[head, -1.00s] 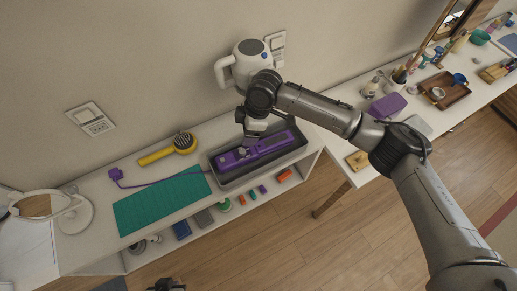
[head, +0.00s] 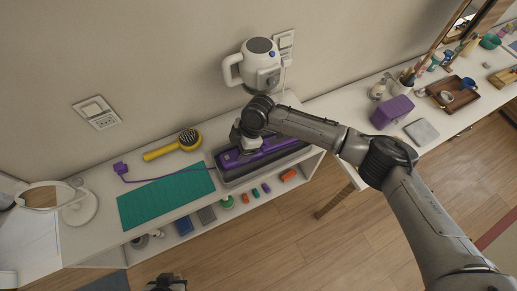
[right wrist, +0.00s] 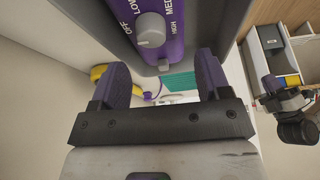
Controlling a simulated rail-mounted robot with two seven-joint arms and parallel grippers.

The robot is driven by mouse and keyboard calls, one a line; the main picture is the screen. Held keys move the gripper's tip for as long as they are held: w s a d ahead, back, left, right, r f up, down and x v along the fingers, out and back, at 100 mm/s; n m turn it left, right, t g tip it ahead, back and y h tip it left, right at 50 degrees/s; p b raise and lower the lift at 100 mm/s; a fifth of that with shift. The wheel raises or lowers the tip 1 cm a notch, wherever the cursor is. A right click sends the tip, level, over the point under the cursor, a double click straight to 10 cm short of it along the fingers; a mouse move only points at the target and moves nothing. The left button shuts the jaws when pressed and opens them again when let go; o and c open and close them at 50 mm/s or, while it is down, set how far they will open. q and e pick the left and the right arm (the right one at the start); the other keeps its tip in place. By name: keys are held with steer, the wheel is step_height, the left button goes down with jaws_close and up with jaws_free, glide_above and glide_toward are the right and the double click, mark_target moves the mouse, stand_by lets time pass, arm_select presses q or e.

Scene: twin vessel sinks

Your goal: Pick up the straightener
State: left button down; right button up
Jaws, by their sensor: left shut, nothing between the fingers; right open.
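The purple straightener (head: 272,146) lies along a grey tray (head: 268,166) on the white shelf in the head view. Its cord runs left to a purple plug (head: 121,168). My right gripper (head: 240,145) is over its left part and hides some of it. In the right wrist view the gripper (right wrist: 162,77) is open, with its purple-padded fingers apart. The straightener (right wrist: 148,25), with a dial and OFF, LOW, MED, HIGH marks, shows beyond the fingers and between them. I see no grip on it. My left gripper (head: 166,283) is shut and empty at the bottom edge.
A teal mat (head: 166,196) and a yellow brush (head: 175,146) lie left of the tray. A white, handled appliance (head: 258,62) is on the wall behind. Small items sit on the lower shelf. A round mirror (head: 75,205) stands far left.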

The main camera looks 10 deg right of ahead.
mark_target(236, 155)
steer(key=shift+x, duration=2.7)
steer(key=shift+d, duration=0.1)
steer(key=c, duration=0.8)
steer(key=shift+r, duration=0.1)
